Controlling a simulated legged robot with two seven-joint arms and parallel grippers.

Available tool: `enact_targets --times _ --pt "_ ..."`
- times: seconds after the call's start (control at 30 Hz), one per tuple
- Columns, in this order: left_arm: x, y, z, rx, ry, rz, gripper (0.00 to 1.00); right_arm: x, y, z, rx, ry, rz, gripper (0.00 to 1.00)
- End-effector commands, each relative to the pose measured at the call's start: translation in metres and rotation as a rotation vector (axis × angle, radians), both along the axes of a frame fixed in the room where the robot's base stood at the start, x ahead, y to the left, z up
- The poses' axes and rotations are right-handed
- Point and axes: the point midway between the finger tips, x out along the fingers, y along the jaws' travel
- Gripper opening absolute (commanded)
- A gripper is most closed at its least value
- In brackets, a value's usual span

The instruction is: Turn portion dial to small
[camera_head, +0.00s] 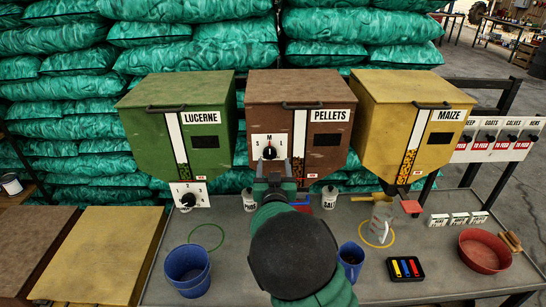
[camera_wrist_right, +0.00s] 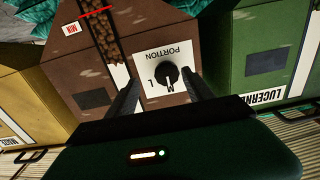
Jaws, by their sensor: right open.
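The portion dial (camera_head: 269,152) is a black knob on a white plate on the brown PELLETS bin (camera_head: 318,128). M is above the knob and its pointer appears to point up toward M. In the right wrist view, which is upside down, the dial (camera_wrist_right: 168,76) shows with PORTION and L beside it. My right gripper (camera_head: 279,168) is open in front of the plate, just below the dial. Contact with the knob is not visible. My left gripper is not in view.
The LUCERNE bin (camera_head: 193,145) stands left, with its own numbered dial (camera_head: 188,199), and the MAIZE bin (camera_head: 412,110) stands right. On the grey bench (camera_head: 330,265) are a blue bucket (camera_head: 187,272), a blue cup (camera_head: 350,258), a clear jug (camera_head: 380,222) and a red bowl (camera_head: 484,252).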

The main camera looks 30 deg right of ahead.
Motion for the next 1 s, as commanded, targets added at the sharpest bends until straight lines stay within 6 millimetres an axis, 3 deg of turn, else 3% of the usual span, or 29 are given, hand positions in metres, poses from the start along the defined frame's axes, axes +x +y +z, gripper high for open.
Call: enact_targets --times 0.2,0.57,1.0 --pt "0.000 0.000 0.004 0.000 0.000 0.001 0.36 0.034 -0.017 0.001 -0.002 0.000 0.002 0.60" --pt "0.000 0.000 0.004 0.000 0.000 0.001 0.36 0.040 -0.025 -0.001 0.002 0.000 0.001 0.59" --pt "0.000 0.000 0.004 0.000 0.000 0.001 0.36 0.039 -0.024 0.001 0.000 -0.001 0.000 0.02"
